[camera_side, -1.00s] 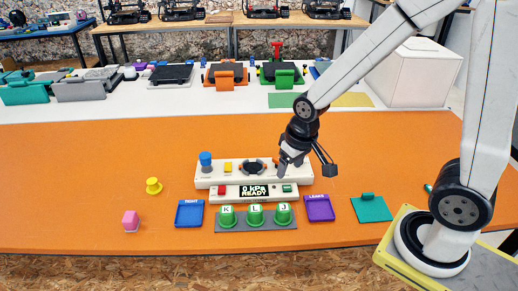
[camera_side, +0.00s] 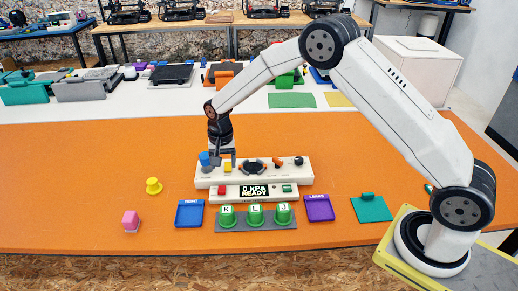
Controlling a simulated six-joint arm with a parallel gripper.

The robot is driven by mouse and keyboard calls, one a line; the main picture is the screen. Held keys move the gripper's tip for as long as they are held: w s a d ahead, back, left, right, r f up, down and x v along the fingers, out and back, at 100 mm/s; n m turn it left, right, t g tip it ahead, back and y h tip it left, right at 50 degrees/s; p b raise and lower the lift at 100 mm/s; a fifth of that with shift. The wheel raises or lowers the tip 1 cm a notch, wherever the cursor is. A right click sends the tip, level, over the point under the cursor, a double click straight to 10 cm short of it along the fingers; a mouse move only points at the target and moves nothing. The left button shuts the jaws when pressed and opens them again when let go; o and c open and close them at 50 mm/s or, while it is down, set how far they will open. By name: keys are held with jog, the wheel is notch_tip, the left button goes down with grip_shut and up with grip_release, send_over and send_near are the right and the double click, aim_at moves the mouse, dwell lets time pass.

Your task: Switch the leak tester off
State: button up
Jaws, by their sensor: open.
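The leak tester (camera_side: 262,177) is a white console on the orange table. Its front display (camera_side: 254,191) reads "0 kPa READY", with a red button (camera_side: 221,190) to its left and a green button (camera_side: 287,188) to its right. On its top are a blue knob (camera_side: 204,159), a yellow block (camera_side: 228,168), a dark round fixture (camera_side: 253,166) and a dark knob (camera_side: 298,161). My gripper (camera_side: 224,162) is open, pointing down over the tester's left end, by the blue knob and yellow block. Whether it touches either I cannot tell.
Three green cups (camera_side: 255,215) lettered K, L, J stand in front. A blue "TIGHT" tray (camera_side: 189,214) and purple "LEAKS" tray (camera_side: 319,208) flank them. A yellow knob-like piece (camera_side: 153,186) and pink block (camera_side: 130,221) lie left. The table's far left is clear.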

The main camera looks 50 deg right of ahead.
aim_at(222, 187)
jog(key=shift+w+a+f+m, duration=0.25)
jog(key=shift+w+f+m, duration=0.15)
jog(key=shift+w+f, duration=0.35)
jog(key=shift+f, duration=0.15)
jog(key=shift+f, duration=3.75)
grip_shut()
